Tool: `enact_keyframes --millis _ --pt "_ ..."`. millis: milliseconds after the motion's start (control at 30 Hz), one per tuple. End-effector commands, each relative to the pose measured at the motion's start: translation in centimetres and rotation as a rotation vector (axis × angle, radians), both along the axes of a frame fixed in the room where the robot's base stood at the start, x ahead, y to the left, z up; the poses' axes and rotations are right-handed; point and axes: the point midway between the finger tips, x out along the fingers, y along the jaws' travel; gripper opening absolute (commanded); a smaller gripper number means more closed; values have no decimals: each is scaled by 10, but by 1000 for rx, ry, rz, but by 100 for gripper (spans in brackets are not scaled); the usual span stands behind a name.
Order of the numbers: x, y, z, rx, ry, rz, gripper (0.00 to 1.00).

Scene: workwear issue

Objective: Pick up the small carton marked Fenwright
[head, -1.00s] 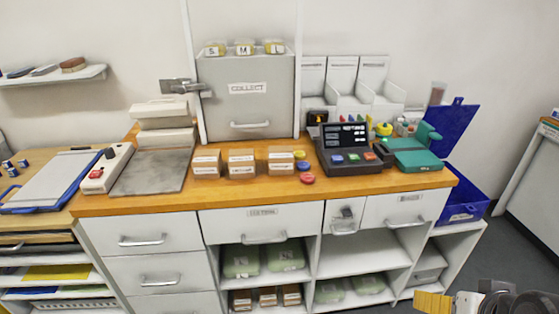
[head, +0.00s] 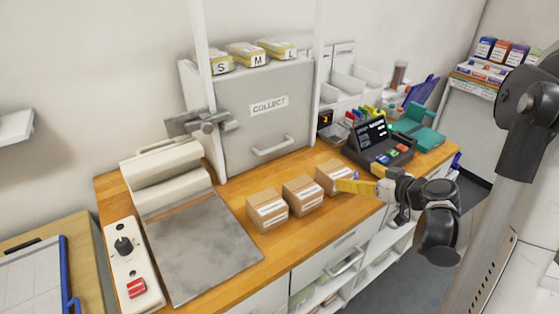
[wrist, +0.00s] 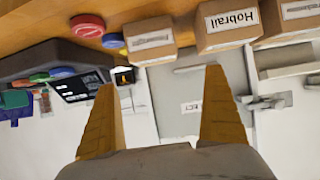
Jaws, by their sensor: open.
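Three small brown cartons with white labels stand in a row on the wooden counter: a left one (head: 267,210), a middle one (head: 303,195) and a right one (head: 334,177). In the upside-down wrist view, the middle carton (wrist: 225,24) reads Hobrail. The labels on the carton to its left (wrist: 150,40) and the carton to its right (wrist: 286,18) are too blurred to read surely, so I cannot tell which is Fenwright. My gripper (head: 352,187) has yellow fingers, by the right carton in the head view. In the wrist view, its fingers (wrist: 160,82) are apart with nothing between them.
A grey press with a flat plate (head: 205,245) stands left of the cartons. The collect hatch (head: 268,115) is behind them. A dark till (head: 380,143) stands to the right, and red (wrist: 87,26) and blue (wrist: 113,40) buttons lie near the cartons.

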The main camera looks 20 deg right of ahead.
Motion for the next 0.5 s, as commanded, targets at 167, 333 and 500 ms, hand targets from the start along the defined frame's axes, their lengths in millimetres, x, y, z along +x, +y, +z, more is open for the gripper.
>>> enact_keyframes --millis 167,333,500 --pt "8 -6 -6 -8 -25 0 100" --pt "33 1 -18 -8 -25 2 100" --pt "51 6 -25 -8 -24 0 100"
